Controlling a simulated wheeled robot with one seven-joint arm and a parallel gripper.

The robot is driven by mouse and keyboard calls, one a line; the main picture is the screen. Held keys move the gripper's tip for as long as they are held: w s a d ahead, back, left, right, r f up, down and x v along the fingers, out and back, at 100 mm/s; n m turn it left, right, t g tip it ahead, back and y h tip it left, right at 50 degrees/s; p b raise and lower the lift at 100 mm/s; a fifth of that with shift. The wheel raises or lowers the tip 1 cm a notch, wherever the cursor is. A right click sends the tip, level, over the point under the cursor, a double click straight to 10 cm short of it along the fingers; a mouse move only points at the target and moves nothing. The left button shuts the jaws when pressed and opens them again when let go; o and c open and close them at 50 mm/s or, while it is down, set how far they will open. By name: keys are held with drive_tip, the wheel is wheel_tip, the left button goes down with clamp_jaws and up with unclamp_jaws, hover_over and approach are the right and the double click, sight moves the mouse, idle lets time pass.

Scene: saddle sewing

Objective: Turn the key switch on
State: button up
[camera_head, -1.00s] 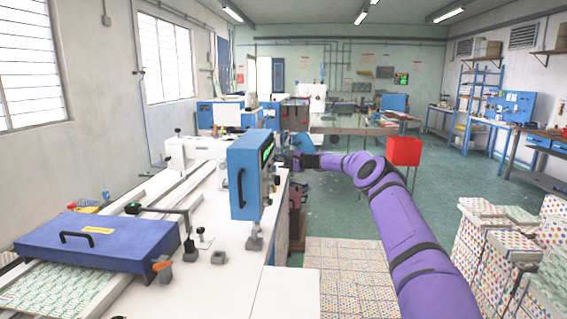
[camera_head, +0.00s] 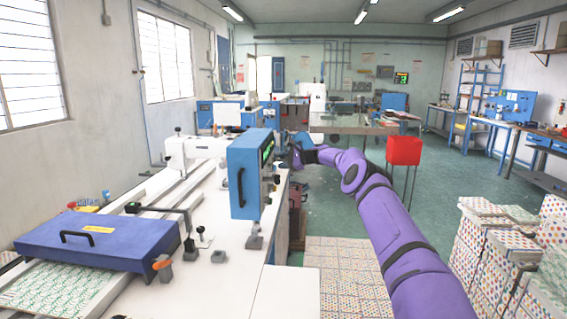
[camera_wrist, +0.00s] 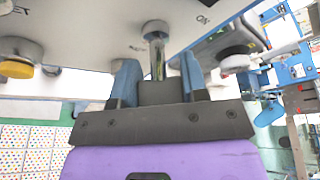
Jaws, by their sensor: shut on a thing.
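The key switch (camera_wrist: 155,32) is a round silver barrel on a pale panel at the top middle of the wrist view. A narrow metal key (camera_wrist: 157,68) hangs from it between the two blue fingers of my gripper (camera_wrist: 157,72). My gripper is shut on the key, though the exact contact is hard to see. A printed "ON" mark (camera_wrist: 203,19) is to the right of the barrel. In the head view, my gripper (camera_head: 296,158) is beside the right side of the blue control box (camera_head: 246,178), and the key is too small to tell there.
A yellow button (camera_wrist: 17,69) and a whitish round knob (camera_wrist: 236,61) flank the switch in the wrist view. The white machine table (camera_head: 225,258) is left of my arm. Patterned stacks (camera_head: 485,235) stand at right, a red box (camera_head: 404,151) behind.

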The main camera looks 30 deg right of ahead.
drive_tip(key=o, duration=0.9)
drive_tip(key=v, duration=1)
drive_tip(key=shift+s+d+r, duration=0.1)
drive_tip(key=shift+s+d, duration=0.15)
drive_tip(key=shift+s, duration=0.05)
drive_tip(key=shift+d, duration=0.1)
